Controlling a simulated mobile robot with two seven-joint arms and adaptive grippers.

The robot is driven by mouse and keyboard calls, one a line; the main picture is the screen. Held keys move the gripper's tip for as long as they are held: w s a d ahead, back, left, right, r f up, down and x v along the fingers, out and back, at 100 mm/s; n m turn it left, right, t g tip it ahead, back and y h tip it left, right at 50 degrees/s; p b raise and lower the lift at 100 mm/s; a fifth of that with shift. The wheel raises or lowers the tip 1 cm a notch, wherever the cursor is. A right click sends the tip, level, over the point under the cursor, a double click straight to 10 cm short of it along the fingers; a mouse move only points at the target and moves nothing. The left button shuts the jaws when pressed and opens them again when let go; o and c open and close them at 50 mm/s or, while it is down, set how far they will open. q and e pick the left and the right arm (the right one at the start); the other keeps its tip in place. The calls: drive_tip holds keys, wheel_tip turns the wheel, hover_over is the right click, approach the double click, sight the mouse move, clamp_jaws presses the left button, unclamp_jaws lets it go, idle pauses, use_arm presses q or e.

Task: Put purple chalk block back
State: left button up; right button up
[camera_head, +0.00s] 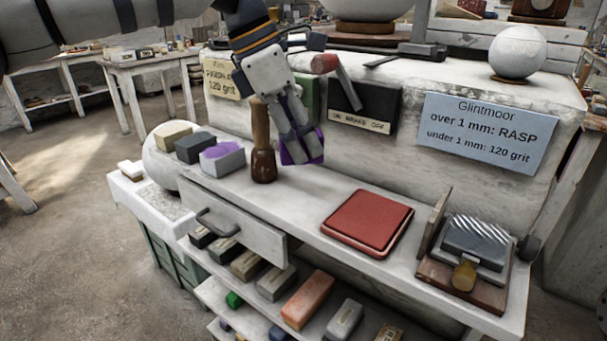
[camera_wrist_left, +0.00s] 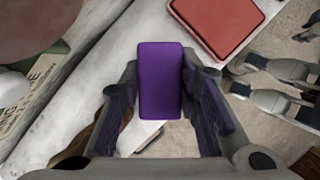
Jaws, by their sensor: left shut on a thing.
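My left gripper (camera_head: 301,150) is shut on the purple chalk block (camera_head: 291,152), above the bench top just right of an upright wooden-handled tool. In the left wrist view the purple block (camera_wrist_left: 160,80) sits between the two fingers (camera_wrist_left: 162,100), its broad face toward the camera. The fingers look stained purple. In the head view the fingers hide part of the block. At the right of the wrist view are jointed grey and white parts (camera_wrist_left: 275,100) that look like my right gripper; its opening is unclear. It is not in the head view.
The wooden-handled tool (camera_head: 263,160) stands close left of the gripper. Left of it are a grey block with a purple patch (camera_head: 229,163), a dark block (camera_head: 196,148) and a beige block (camera_head: 174,134). A red pad (camera_head: 367,222) lies right, with clear bench between. An open drawer (camera_head: 240,228) projects in front.

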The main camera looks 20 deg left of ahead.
use_arm(q)
drive_tip(key=shift+s+a+f, duration=0.15)
drive_tip(key=shift+s+f, duration=0.05)
drive_tip(key=shift+f, duration=0.85)
drive_tip(key=shift+w+f, duration=0.2)
drive_tip(key=shift+f, duration=0.9)
drive_tip(key=shift+w+f, duration=0.2)
drive_tip(key=shift+f, duration=0.9)
drive_tip(key=shift+f, duration=0.15)
drive_tip(key=o, duration=1)
drive_tip(key=shift+o, duration=0.2)
drive_tip(key=v, duration=0.7)
drive_tip(key=shift+r, duration=0.45)
